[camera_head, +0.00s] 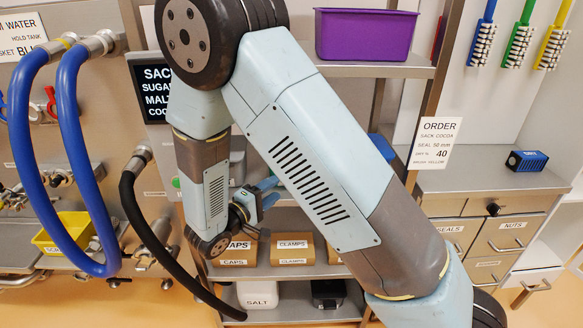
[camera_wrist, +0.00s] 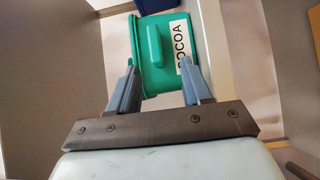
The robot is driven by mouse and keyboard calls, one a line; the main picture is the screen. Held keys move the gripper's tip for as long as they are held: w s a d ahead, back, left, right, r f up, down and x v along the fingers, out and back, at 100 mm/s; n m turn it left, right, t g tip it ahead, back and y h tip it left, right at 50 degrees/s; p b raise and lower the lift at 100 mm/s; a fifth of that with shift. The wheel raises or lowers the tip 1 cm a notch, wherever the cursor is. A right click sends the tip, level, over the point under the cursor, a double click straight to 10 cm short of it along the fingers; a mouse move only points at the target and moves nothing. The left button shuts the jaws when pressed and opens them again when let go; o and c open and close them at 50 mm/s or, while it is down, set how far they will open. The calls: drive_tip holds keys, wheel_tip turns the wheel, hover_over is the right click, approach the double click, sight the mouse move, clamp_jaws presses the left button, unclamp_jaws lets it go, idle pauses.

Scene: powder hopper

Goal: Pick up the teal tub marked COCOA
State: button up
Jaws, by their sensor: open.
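The teal tub (camera_wrist: 172,58) shows at the top middle of the wrist view, with a white COCOA label on its right side and a raised green grip on the face toward me. My gripper (camera_wrist: 158,85) is open, with one blue finger at each side of the tub's near edge. I cannot tell whether either finger touches it. In the head view my gripper (camera_head: 266,188) reaches into the shelf rack. The tub is not clearly seen there; my arm hides much of that shelf.
A purple bin (camera_head: 366,35) stands on the top shelf. Boxes marked CAPS (camera_head: 238,252) and CLAMPS (camera_head: 292,249) sit on a lower shelf, with a white SALT tub (camera_head: 257,294) below. Blue hoses (camera_head: 72,130) and a black hose (camera_head: 150,235) hang at the left.

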drive_tip(key=shift+r+x, duration=0.2)
drive_tip(key=shift+x, duration=3.5)
drive_tip(key=shift+s+d, duration=0.1)
drive_tip(key=shift+s, duration=0.05)
clamp_jaws()
